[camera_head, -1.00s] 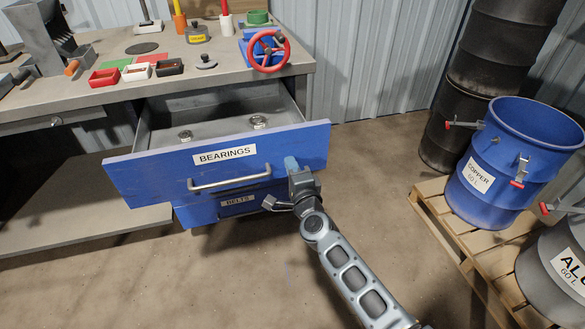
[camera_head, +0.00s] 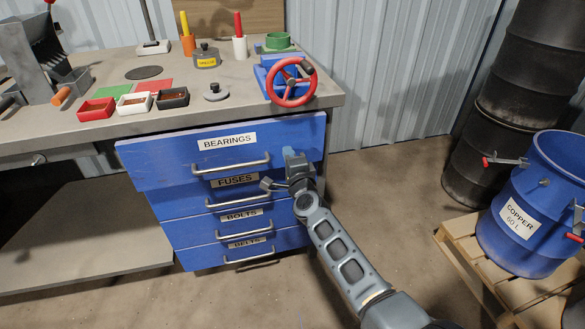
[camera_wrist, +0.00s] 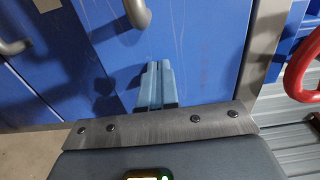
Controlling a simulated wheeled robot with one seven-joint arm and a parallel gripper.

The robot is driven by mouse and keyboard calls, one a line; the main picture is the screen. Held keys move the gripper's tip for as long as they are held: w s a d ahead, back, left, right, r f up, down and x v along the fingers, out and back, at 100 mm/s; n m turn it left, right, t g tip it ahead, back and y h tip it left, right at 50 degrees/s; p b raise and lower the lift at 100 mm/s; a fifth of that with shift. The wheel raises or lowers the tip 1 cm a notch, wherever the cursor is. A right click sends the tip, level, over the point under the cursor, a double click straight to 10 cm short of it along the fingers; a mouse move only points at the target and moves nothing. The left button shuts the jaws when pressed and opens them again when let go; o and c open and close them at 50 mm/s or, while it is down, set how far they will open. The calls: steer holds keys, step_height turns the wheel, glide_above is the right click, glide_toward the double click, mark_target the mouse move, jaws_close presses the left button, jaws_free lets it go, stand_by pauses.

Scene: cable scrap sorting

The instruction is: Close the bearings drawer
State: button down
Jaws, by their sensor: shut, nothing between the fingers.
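The bearings drawer (camera_head: 160,163) is the top blue drawer, with a white BEARINGS label and a metal bar handle (camera_head: 232,166). Its inside does not show. Its front seems to stand slightly proud of the drawers below. My gripper (camera_head: 291,153) is shut and empty, with its fingertips at the right part of this front, to the right of the handle. In the wrist view, the closed fingers (camera_wrist: 158,72) point at the blue front (camera_wrist: 195,45) and seem to touch it; exact contact is hard to tell. The handle end (camera_wrist: 138,14) shows above left of them.
Below are the fuses (camera_head: 170,204), bolts (camera_head: 188,235) and belts (camera_head: 200,258) drawers, all looking shut. The workbench (camera_head: 110,66) above carries a red-wheeled vise (camera_head: 290,84) and small trays. A copper drum (camera_head: 545,205) stands on a pallet at right. The floor between is clear.

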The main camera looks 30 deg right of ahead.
steer(key=b+x, duration=0.1)
steer(key=x, duration=0.2)
steer(key=shift+w, duration=0.15)
steer(key=shift+w+d+r, duration=0.15)
steer(key=shift+w, duration=0.1)
